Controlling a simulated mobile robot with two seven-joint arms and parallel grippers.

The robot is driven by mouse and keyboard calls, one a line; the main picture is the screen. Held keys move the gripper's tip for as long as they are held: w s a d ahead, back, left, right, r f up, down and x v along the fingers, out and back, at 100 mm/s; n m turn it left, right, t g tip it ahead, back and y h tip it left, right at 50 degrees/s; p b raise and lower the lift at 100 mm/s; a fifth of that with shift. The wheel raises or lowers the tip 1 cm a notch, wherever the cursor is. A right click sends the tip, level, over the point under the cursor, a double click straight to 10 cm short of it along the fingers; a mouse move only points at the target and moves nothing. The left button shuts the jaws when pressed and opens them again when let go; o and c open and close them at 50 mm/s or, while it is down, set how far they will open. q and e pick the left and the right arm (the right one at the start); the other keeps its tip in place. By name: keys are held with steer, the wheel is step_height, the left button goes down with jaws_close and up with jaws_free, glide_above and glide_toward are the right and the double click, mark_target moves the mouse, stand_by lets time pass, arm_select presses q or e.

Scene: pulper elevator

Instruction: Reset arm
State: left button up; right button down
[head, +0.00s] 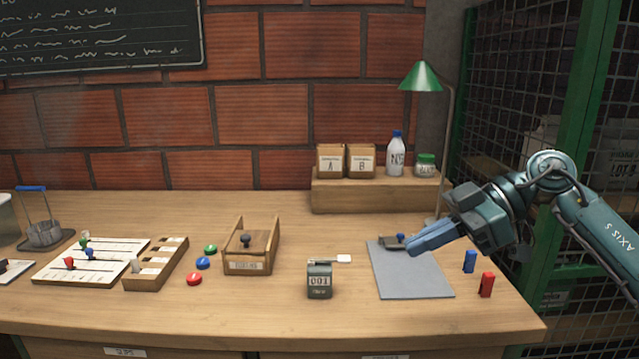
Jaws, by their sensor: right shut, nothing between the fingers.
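My right arm comes in from the right edge in the head view. Its gripper (411,251) is shut and empty, with its blue fingers pointing left over the grey mat (415,280). My left gripper is not in view.
A blue block (470,261) and a red block (487,285) stand right of the mat. A counter marked 001 (319,281) and a wooden box (249,266) stand left. A green lamp (421,77) and a wooden shelf (372,196) are behind. A green mesh cage (575,130) borders the right.

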steer(key=s+a+f+n+t+y, duration=0.1)
steer(key=s+a+f+t+y, duration=0.1)
steer(key=s+a+f+y, duration=0.55)
steer(key=s+d+f+m+t+h, duration=0.4)
steer(key=s+f+m+t+h, duration=0.25)
steer(key=f+m+h, duration=0.2)
steer(key=s+d+f+m+t+h, duration=0.3)
steer(key=s+f+m+t+h, duration=0.35)
steer(key=f+m, duration=0.3)
arm_select(q)
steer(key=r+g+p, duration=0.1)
steer(key=p, duration=0.5)
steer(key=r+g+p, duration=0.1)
steer(key=p, duration=0.4)
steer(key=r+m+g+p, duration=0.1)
steer(key=p, duration=0.5)
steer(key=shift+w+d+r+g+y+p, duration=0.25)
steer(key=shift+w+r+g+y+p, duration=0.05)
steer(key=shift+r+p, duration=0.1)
arm_select(e)
step_height(320, 180, up, 3)
steer(key=n+g, duration=0.1)
steer(key=g, duration=0.1)
steer(key=g+h, duration=0.1)
steer(key=g, duration=0.1)
steer(key=shift+w+a+r+n, duration=0.1)
steer(key=shift+a+r+n, duration=0.1)
steer(key=shift+n, duration=0.2)
